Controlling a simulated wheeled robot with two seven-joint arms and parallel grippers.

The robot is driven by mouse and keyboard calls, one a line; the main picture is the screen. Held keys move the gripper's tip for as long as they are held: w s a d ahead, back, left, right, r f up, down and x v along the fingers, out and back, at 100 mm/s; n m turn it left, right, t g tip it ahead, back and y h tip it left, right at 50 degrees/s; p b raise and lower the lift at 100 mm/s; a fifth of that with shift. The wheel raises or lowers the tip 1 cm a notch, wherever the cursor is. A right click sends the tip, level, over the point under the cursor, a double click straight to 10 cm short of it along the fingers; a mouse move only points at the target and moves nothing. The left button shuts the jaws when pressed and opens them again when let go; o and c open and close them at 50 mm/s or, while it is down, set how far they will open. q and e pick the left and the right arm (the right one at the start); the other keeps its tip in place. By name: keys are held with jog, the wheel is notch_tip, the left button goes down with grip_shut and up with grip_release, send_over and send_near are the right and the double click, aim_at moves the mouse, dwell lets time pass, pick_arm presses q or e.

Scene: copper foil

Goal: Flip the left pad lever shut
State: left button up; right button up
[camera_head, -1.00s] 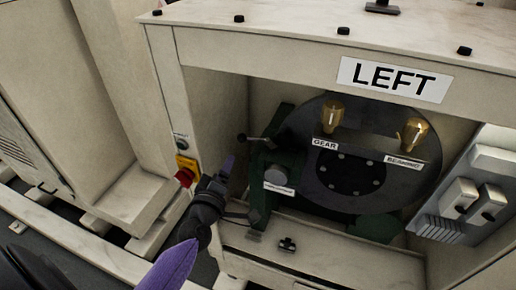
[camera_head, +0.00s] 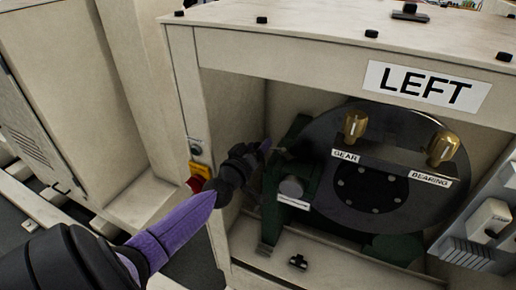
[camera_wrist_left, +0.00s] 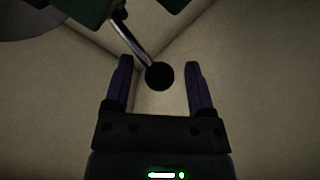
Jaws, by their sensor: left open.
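The pad lever (camera_wrist_left: 130,42) is a thin metal rod with a round black knob (camera_wrist_left: 159,76) in the left wrist view. The rod comes from the upper left, out of a dark green part. My left gripper (camera_wrist_left: 158,82) is open, and the knob appears between its two purple fingers in that view; contact cannot be told. In the head view, my left gripper (camera_head: 264,150) is inside the LEFT housing's opening, by the green bracket (camera_head: 296,165), and hides the lever. My right gripper is not in view.
A dark disc (camera_head: 420,205) with brass GEAR (camera_head: 354,126) and BEARING (camera_head: 442,148) fittings is right of the bracket. The housing's front left post (camera_head: 187,90) and a red button (camera_head: 196,184) are close to my left arm. A grey switch panel (camera_head: 480,235) is at right.

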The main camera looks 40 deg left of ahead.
pick_arm(q)
jog(key=shift+w, duration=0.15)
grip_shut()
jog(key=shift+f, duration=0.15)
dwell(1.2)
